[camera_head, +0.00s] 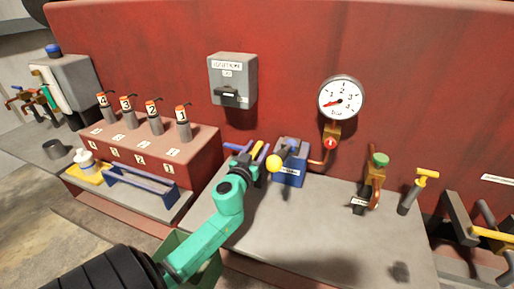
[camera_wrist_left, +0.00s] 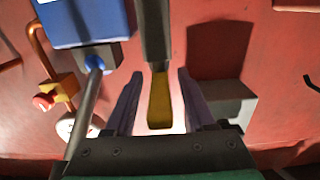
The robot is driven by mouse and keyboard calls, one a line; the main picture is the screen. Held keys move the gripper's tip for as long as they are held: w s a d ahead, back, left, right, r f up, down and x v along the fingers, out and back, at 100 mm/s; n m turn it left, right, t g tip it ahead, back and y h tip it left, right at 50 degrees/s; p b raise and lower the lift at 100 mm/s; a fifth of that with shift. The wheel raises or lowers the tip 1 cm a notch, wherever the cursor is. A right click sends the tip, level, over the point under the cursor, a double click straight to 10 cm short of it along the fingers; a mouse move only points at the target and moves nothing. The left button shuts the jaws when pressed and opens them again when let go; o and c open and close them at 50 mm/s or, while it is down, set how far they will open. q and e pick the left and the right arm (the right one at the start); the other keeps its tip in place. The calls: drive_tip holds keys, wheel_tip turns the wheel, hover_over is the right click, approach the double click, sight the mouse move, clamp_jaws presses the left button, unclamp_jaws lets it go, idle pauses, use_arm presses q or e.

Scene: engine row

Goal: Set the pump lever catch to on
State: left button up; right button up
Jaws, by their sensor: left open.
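The pump (camera_head: 291,170) is a blue box with a label, standing on the grey bench below the red wall. A dark lever with a yellow ball knob (camera_head: 275,163) sticks out from it towards me. Left of it, a small yellow-tipped handle (camera_head: 256,149) shows by my left gripper (camera_head: 246,150). In the left wrist view this dark handle with a flat yellow tip (camera_wrist_left: 160,102) lies between my two open purple fingers, with gaps on both sides. The blue box (camera_wrist_left: 85,18) is at upper left there. I cannot read the catch's setting. My right gripper is out of view.
A grey ignition switch box (camera_head: 232,80) and a pressure gauge (camera_head: 341,98) are on the wall. Left is a red block with several numbered levers (camera_head: 183,125). Right are a green-topped valve (camera_head: 378,162) and a yellow T-handle (camera_head: 426,174). The bench front is mostly clear.

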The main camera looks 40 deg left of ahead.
use_arm(q)
clamp_jaws()
idle(1.4)
